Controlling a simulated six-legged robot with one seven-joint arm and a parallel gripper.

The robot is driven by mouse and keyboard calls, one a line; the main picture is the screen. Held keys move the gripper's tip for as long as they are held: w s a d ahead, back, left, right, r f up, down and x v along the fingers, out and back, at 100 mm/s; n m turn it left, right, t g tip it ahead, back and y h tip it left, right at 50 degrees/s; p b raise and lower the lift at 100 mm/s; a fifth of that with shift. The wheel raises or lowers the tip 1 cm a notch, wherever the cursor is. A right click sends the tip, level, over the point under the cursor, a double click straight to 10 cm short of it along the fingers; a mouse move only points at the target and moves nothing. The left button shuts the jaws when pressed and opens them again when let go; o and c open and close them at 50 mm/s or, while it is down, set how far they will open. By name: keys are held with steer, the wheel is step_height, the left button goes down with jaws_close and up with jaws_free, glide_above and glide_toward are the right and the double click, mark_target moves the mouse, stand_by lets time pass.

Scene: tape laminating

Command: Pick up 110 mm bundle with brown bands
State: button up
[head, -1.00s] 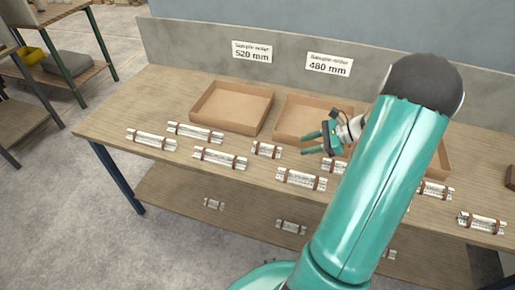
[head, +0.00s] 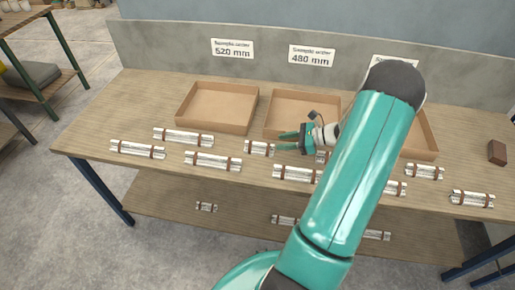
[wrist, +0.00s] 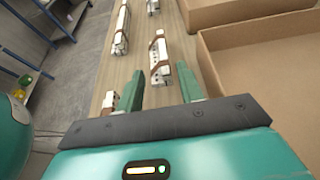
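Several silvery bundles with brown bands lie on the tabletop. A short one (head: 259,148) lies in front of the boxes and just left of my gripper (head: 281,141). In the wrist view a short bundle (wrist: 160,58) appears ahead of my gripper (wrist: 160,70), in line with the gap between its fingers. My gripper is open and empty, with its green fingers pointing left in the head view. Another short bundle (head: 425,172) lies on the right side. Longer bundles (head: 183,136) lie to the left. No lengths are readable on the bundles. My arm hides part of the table's middle.
Open cardboard boxes (head: 217,130) stand along the back wall, below signs reading 520 mm (head: 232,49) and 480 mm (head: 311,56). A brown block (head: 497,153) sits at the right. More bundles (head: 206,207) lie on the lower shelf.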

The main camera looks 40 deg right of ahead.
mark_target(261, 143)
steer(key=x, duration=0.8)
steer(key=shift+w+d+f, duration=0.1)
steer(key=shift+w+f, duration=0.05)
steer(key=shift+w, duration=0.15)
jaws_close()
